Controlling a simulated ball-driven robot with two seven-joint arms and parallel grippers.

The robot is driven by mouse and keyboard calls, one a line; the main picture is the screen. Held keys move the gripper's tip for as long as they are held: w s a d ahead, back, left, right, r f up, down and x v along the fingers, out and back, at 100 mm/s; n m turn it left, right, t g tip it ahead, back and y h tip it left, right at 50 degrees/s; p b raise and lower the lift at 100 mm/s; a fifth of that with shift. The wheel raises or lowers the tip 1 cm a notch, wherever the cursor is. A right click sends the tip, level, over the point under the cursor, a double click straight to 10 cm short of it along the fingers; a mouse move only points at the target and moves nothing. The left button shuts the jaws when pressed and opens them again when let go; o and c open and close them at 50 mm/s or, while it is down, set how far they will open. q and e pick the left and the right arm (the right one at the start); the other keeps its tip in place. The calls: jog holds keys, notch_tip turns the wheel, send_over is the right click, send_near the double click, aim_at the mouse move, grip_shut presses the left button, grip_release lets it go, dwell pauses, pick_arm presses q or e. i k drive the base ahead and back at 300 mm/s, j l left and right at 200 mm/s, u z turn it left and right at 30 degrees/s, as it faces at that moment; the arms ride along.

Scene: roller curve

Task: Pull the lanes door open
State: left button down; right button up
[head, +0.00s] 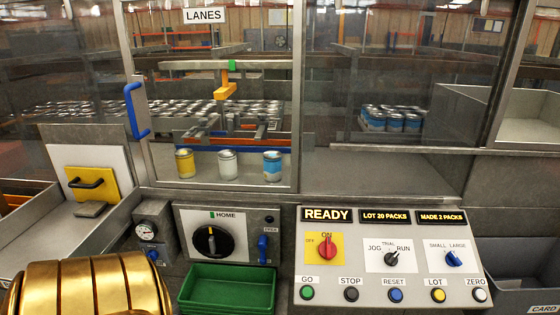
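The lanes door (297,100) is a clear panel in a grey metal frame, under a white LANES sign (204,15). A blue upright handle (130,112) stands on its left side. The door appears closed, with its frame across the front of the lanes. Through it I see a yellow can (185,164), a white can (228,164) and a blue-and-white can (272,166) in a row. Neither of my grippers is in view, and nothing touches the handle.
A control panel (390,245) with dials and buttons juts out at the lower right, its display reading READY. A green bin (228,287) sits below the HOME dial box (212,238). A yellow block with a black handle (92,184) is at left. A ribbed gold shape fills the bottom left.

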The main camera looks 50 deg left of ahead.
aim_at(134, 93)
jog(key=u, duration=2.15)
